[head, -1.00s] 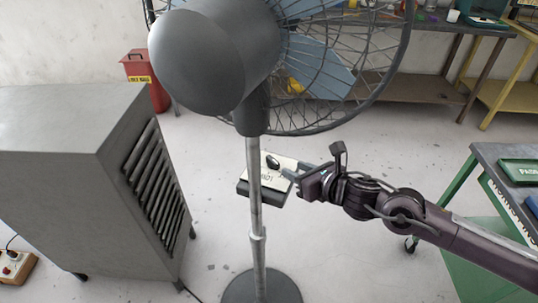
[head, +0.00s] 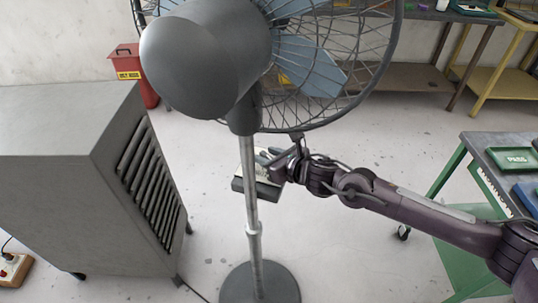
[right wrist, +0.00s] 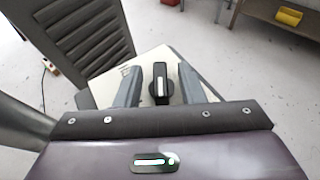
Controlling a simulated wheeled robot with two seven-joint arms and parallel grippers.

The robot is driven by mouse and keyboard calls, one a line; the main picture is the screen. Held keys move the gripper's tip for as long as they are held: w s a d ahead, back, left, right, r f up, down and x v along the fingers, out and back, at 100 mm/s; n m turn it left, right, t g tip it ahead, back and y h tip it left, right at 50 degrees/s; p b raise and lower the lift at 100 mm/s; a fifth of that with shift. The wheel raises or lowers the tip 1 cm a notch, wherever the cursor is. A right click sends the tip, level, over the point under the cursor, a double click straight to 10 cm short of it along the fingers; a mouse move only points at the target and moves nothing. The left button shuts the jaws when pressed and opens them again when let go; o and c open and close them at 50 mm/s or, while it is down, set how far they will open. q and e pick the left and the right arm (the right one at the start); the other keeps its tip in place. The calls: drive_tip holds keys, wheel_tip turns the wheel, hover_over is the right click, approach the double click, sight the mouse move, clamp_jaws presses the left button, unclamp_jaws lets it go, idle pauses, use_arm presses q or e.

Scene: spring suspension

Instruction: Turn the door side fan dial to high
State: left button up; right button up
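The pedestal fan (head: 205,60) stands in the middle of the head view, with its motor housing toward me. Its dial box (head: 257,190) sits on the pole, partly hidden by the pole and my right gripper (head: 270,158). In the right wrist view, the black dial (right wrist: 161,84) with a white pointer mark stands on the box's pale face (right wrist: 118,80). My right gripper's two fingers (right wrist: 160,88) are apart, one on each side of the dial, with gaps visible between. The lettering is too small to read. My left gripper is not in view.
A grey louvred cabinet (head: 60,130) stands left of the fan. A green-framed cart (head: 470,200) with trays is at the right. A red bin (head: 130,68) and workbenches (head: 420,75) stand behind. The fan's round base (head: 260,284) is on the floor.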

clamp_jaws()
drive_tip(key=shift+a+f+m+h+b, duration=0.15)
drive_tip(key=shift+m+h+b, duration=0.15)
drive_tip(key=shift+b, duration=0.2)
drive_tip(key=shift+m+t+h, duration=0.5)
unclamp_jaws()
drive_tip(key=shift+b+v, duration=0.95)
drive_tip(key=shift+v, duration=3.15)
